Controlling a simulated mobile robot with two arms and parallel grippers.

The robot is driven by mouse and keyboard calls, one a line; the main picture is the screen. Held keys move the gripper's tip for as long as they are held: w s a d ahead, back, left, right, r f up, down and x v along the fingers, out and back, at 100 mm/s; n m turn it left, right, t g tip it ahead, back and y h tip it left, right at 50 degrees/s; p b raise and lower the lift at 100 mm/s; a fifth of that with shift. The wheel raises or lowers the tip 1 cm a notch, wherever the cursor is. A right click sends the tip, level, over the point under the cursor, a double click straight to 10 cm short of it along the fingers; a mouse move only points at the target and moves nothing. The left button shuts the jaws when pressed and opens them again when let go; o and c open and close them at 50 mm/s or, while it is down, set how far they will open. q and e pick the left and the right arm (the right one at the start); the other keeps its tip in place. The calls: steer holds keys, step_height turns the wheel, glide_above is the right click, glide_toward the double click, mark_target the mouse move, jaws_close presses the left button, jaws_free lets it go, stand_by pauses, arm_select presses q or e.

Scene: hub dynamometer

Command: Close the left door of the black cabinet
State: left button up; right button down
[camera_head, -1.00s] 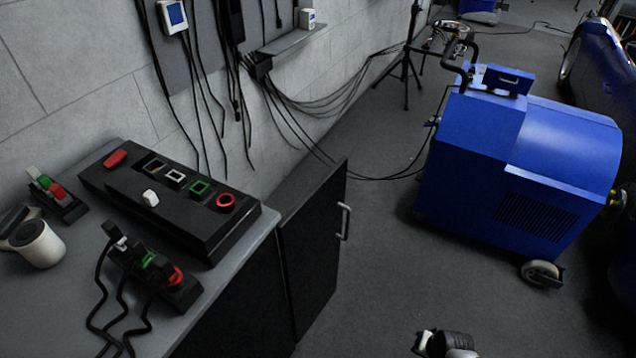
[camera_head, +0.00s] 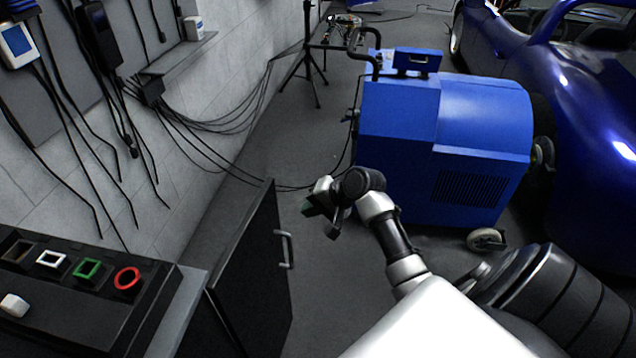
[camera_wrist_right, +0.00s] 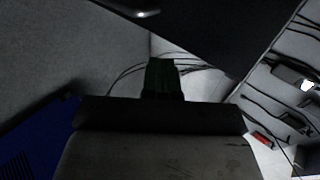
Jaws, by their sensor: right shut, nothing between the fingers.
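The black cabinet's door (camera_head: 255,275) stands open in the head view, swung out from the end of the cabinet. Its pale bar handle (camera_head: 284,248) is on the face toward the blue machine. My right gripper (camera_head: 322,222) is shut and empty, to the right of the door's free edge and apart from the handle. In the right wrist view, the closed fingers (camera_wrist_right: 163,78) point toward a dark panel (camera_wrist_right: 235,30), apparently the door, with the handle (camera_wrist_right: 135,10) at the top edge. My left gripper is not in view. The cabinet front is mostly hidden.
A black control box (camera_head: 75,295) with coloured buttons sits on the cabinet top. A blue wheeled machine (camera_head: 440,130) stands behind my right arm, and a blue car (camera_head: 570,130) is at the right. Cables hang along the wall.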

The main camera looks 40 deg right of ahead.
mark_target(276, 213)
steer(key=w+a, duration=0.1)
steer(key=w+a+f, duration=0.1)
steer(key=w, duration=0.1)
steer(key=w+a+f, duration=0.1)
steer(key=shift+w+f, duration=0.2)
steer(key=shift+w+a, duration=0.45)
steer(key=shift+w, duration=0.1)
